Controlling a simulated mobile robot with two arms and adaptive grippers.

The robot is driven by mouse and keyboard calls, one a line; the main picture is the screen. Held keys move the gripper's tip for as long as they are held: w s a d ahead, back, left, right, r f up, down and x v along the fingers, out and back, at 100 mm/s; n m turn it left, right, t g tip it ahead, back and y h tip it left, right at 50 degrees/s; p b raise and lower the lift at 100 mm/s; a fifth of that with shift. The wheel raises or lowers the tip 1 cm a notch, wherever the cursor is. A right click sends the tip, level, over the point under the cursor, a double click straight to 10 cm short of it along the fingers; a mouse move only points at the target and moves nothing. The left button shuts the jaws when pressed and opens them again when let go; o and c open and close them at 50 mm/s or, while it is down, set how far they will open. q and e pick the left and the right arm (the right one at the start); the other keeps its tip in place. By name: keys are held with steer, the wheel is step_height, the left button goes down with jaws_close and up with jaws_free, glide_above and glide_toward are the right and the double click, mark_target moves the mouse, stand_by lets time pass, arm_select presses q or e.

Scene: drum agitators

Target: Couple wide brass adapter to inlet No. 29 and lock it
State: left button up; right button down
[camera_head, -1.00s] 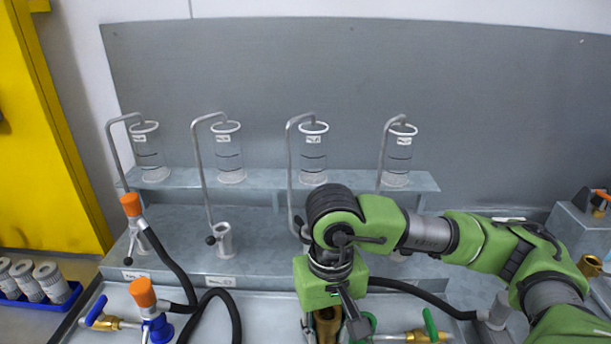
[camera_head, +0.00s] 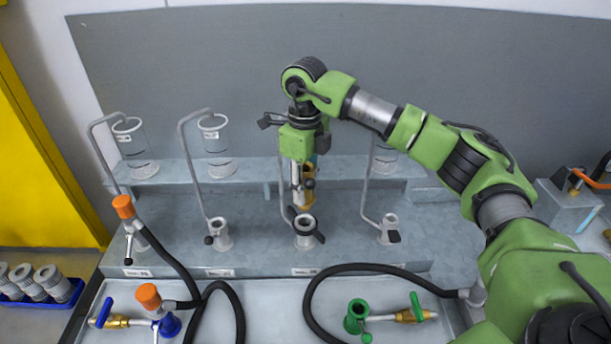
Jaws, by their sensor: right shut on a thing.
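My right gripper (camera_head: 303,196) points down from the green arm and is shut on the wide brass adapter (camera_head: 308,201), which is partly hidden by the fingers. It holds the adapter just above the third inlet from the left (camera_head: 304,234). This inlet is a grey upright socket with an open top and dark levers at its sides. A small gap seems to show between them. The inlet labels are too small to read, so I cannot tell which is No. 29. My left gripper is not in view.
Other open inlets stand left (camera_head: 219,240) and right (camera_head: 388,232). A hose with an orange-collared coupling (camera_head: 124,207) is on the leftmost inlet. A blue fitting (camera_head: 169,324) and a green fitting (camera_head: 357,318) lie on the front tray. A black hose (camera_head: 312,300) curves across it.

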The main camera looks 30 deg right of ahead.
mark_target(306, 208)
steer(key=shift+w+d+r+m, duration=0.15)
steer(key=shift+d+r+m, duration=0.05)
steer(key=shift+m, duration=0.3)
steer(key=shift+f+b, duration=1.1)
steer(key=shift+f, duration=0.55)
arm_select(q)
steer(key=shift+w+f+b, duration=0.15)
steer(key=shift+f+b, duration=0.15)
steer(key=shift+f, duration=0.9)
arm_select(e)
steer(key=shift+f, duration=0.55)
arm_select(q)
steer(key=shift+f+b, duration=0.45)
arm_select(e)
steer(key=shift+f, duration=0.55)
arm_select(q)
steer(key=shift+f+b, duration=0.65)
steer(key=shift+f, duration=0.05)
arm_select(e)
steer(key=shift+f, duration=1)
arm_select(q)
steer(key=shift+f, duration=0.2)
arm_select(e)
steer(key=shift+f, duration=0.35)
steer(key=c, duration=1.5)
jaws_free()
